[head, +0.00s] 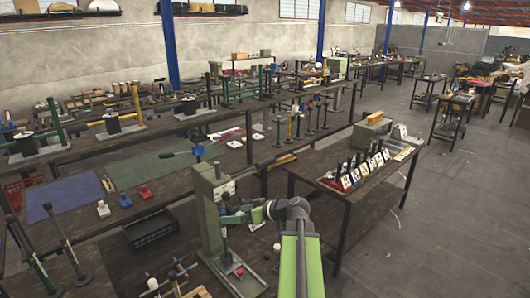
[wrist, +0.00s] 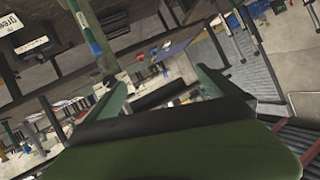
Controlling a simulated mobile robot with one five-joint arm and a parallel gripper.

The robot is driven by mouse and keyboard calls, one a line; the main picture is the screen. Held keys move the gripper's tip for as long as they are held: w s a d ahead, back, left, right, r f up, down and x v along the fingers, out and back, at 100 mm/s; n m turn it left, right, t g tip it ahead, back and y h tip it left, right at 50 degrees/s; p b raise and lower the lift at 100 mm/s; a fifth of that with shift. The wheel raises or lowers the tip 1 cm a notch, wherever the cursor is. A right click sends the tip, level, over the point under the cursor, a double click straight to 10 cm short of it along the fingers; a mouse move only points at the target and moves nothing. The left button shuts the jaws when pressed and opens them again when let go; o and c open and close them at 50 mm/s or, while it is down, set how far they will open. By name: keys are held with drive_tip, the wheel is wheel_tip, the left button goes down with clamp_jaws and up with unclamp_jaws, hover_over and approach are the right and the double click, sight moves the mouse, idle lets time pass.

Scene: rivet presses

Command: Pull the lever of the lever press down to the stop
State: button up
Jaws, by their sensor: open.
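The lever press (head: 208,205) is a tall grey-green column on a flat base, standing on the dark bench near the front. Its lever (head: 177,154) sticks out to the left from the top, close to level, with a dark grip and a blue part near the pivot. My gripper (head: 232,215) is at the right side of the column, below the lever and apart from its grip. In the wrist view my gripper's green fingers (wrist: 163,84) stand apart with nothing seen held between them. I cannot clearly pick out the lever in that view.
A black tray (head: 150,229), a blue mat (head: 54,198) and a green mat (head: 138,172) lie left of the press. Posts and tools stand at the front left. A table (head: 345,195) with a row of cards stands to the right. Open floor (head: 450,220) lies beyond it.

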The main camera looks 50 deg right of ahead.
sight(267, 161)
drive_tip(key=s+d+r+m+t+h+p, duration=0.1)
drive_tip(key=s+d+r+t+h, duration=0.2)
drive_tip(key=s+d+r, duration=0.45)
drive_tip(key=s+d+r+t+h+p, duration=0.1)
drive_tip(key=s+d+r+t+h, duration=0.3)
drive_tip(key=d, duration=0.7)
drive_tip(key=shift+g+y, duration=0.6)
drive_tip(key=shift+g, duration=0.2)
drive_tip(key=w, duration=0.5)
drive_tip(key=w+d, duration=0.1)
drive_tip(key=w, duration=1)
drive_tip(key=shift+w+d+r, duration=0.15)
drive_tip(key=shift+w+r, duration=0.2)
